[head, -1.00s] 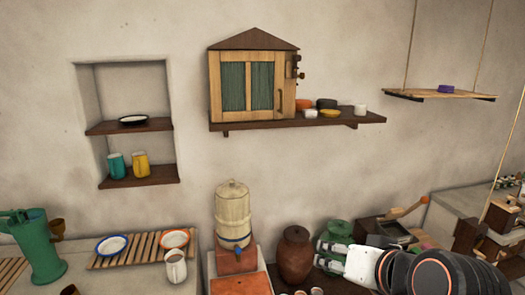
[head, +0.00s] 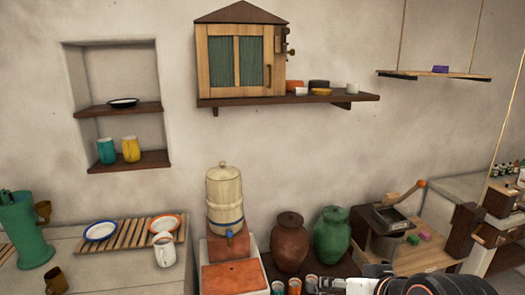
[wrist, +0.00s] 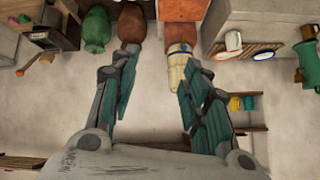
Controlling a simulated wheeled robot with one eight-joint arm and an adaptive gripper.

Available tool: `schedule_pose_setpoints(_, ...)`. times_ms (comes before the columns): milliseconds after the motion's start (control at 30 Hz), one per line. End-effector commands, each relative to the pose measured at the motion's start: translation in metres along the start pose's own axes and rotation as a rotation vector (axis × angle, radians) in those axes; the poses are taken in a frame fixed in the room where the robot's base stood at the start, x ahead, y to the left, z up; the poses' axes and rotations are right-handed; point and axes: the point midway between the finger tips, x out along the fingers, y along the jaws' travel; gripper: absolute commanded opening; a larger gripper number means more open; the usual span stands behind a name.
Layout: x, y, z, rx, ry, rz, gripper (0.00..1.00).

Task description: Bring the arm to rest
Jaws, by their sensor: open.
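My gripper (wrist: 155,90) shows in the wrist view with its two teal-padded fingers spread wide apart and nothing between them. In the head view, only part of my arm shows at the bottom right edge, and the fingertips there are small and hard to make out. The wrist view is upside down relative to the room. In it, the cream water filter (wrist: 180,68) appears behind the right-hand finger, and I cannot tell how far off it is.
A brown jar (head: 290,242) and a green jar (head: 332,236) stand near my arm, with small cups (head: 294,287) in front. A grinder (head: 385,218) stands right of them. A wall shelf (head: 240,101) bears a cabinet (head: 241,55). A hanging shelf (head: 410,74) is at upper right.

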Motion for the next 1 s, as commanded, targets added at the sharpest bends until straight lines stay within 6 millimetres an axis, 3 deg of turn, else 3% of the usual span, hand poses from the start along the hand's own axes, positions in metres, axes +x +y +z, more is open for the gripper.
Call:
schedule_pose_setpoints(33,0.018,0.009,0.021,-0.007,-0.011,0.014,0.43)
schedule_pose_setpoints(100,0.031,0.018,0.038,-0.018,-0.028,0.034,0.43)
schedule_pose_setpoints(500,0.093,0.069,0.126,-0.071,-0.118,0.141,0.43)
schedule_pose_setpoints(700,0.102,0.079,0.142,-0.082,-0.138,0.166,0.43)
schedule_pose_setpoints(1000,0.102,0.080,0.142,-0.083,-0.141,0.169,0.43)
